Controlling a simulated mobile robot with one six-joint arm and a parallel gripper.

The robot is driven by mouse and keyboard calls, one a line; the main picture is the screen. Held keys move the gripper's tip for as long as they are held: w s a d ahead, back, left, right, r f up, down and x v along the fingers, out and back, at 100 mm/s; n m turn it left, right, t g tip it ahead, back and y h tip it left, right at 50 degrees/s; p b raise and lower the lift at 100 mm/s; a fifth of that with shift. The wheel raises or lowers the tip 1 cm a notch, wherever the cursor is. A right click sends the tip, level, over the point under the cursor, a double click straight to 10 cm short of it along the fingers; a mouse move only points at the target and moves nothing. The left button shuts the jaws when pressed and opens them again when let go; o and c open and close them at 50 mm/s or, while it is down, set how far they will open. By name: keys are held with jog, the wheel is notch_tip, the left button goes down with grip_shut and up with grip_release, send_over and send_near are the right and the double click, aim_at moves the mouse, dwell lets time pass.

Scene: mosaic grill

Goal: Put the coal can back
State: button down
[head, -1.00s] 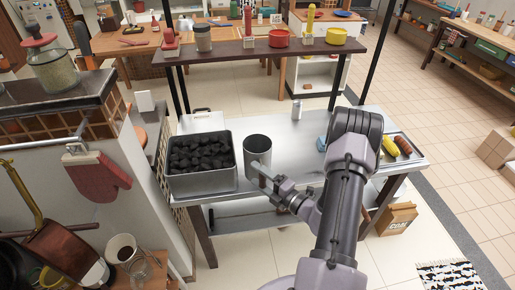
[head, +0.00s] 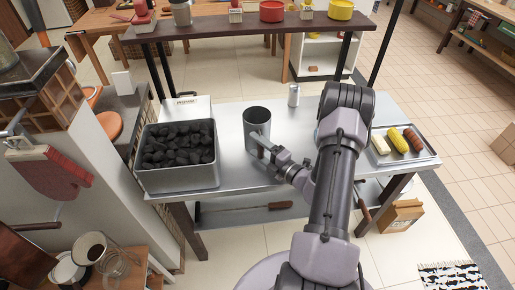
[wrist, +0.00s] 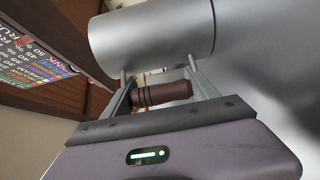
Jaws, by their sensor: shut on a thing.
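The coal can (head: 257,118) is a grey metal cylinder, open at the top. It is upright over the metal table, right of a bin of coal. I cannot tell whether its base touches the tabletop. My gripper (head: 266,148) reaches it from the front right. In the wrist view, my gripper (wrist: 160,85) is shut around the can's brown handle (wrist: 165,93), and the can's smooth side (wrist: 150,35) lies just beyond the fingertips. The can's inside bottom is hidden.
The metal coal bin (head: 180,180) holds black lumps at the table's left. A small silver can (head: 294,95) stands behind. A food tray (head: 408,158) lies at the right. A raised wooden shelf (head: 220,30) crosses the back. The metal tabletop (head: 222,113) is bare around the can.

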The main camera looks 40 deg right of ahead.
jog(key=shift+f, duration=0.1)
jog(key=shift+c, duration=1.1)
grip_release()
